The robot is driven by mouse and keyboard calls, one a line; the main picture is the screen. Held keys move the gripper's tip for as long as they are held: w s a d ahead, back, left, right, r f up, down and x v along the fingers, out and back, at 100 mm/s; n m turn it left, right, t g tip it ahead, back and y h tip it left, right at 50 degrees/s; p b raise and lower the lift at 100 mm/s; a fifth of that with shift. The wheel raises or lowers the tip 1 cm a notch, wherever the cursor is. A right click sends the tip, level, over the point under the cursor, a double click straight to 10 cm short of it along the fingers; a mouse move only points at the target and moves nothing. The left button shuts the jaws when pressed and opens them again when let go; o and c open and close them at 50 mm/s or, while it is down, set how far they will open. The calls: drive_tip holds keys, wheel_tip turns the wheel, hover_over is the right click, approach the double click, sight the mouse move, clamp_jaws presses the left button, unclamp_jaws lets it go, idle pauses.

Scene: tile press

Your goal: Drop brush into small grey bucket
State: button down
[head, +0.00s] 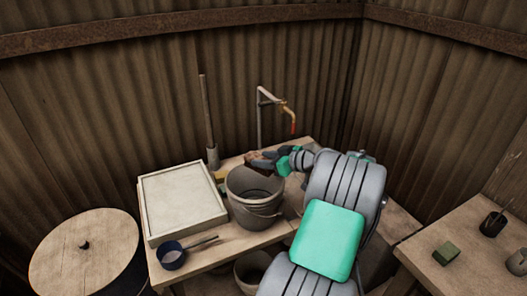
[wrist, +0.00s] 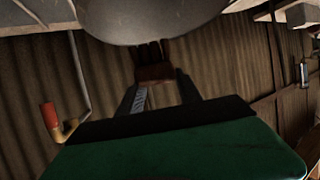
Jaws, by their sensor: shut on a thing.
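A grey bucket (head: 255,212) stands upright on the wooden bench, its open mouth facing up. My gripper (head: 268,163) is at the far side of the bucket, around rim height in the picture. It is shut on a brown brush (head: 256,156), seen only in part. In the wrist view the brush (wrist: 156,73) sits between the two fingertips, and the rounded grey bucket wall (wrist: 170,22) fills the top. I cannot tell whether the brush is over the mouth or behind the rim. A second greyish bucket (head: 245,274) is partly visible below the bench front.
A pale framed tray (head: 183,204) and a dark blue ladle-like pan (head: 172,257) lie left of the bucket. A post (head: 206,110) and a bent tap pipe (head: 259,120) rise behind. A round lidded barrel (head: 85,250) is at left. A green block (head: 446,253) lies on the right table.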

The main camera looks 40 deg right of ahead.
sight(271, 174)
wheel_tip(271, 174, down, 6)
drive_tip(key=shift+b, duration=0.95)
drive_tip(key=c, duration=0.7)
unclamp_jaws()
drive_tip(key=b+v, duration=0.1)
drive_tip(key=v, duration=0.7)
drive_tip(key=shift+w, duration=0.1)
